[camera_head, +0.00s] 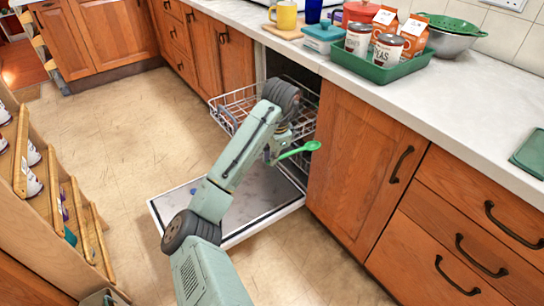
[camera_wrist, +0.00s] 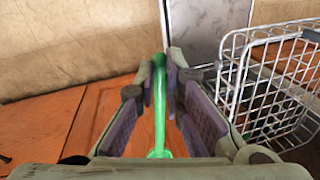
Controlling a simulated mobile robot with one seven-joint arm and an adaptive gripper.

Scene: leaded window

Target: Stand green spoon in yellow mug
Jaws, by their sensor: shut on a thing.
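The green spoon (camera_head: 298,151) is held out to the right of my gripper (camera_head: 270,157) in the head view, over the open dishwasher, with its bowl end pointing right. In the wrist view the spoon (camera_wrist: 160,105) lies between the two fingers of my gripper (camera_wrist: 162,65), which are shut on it. The yellow mug (camera_head: 287,16) stands upright on a wooden board (camera_head: 284,32) on the counter at the top of the head view, well apart from the spoon. The inside of the mug cannot be seen.
The dishwasher door (camera_head: 245,213) is folded down, with a white wire rack (camera_head: 236,101) pulled out beside my arm. A shelf (camera_head: 52,205) stands left.

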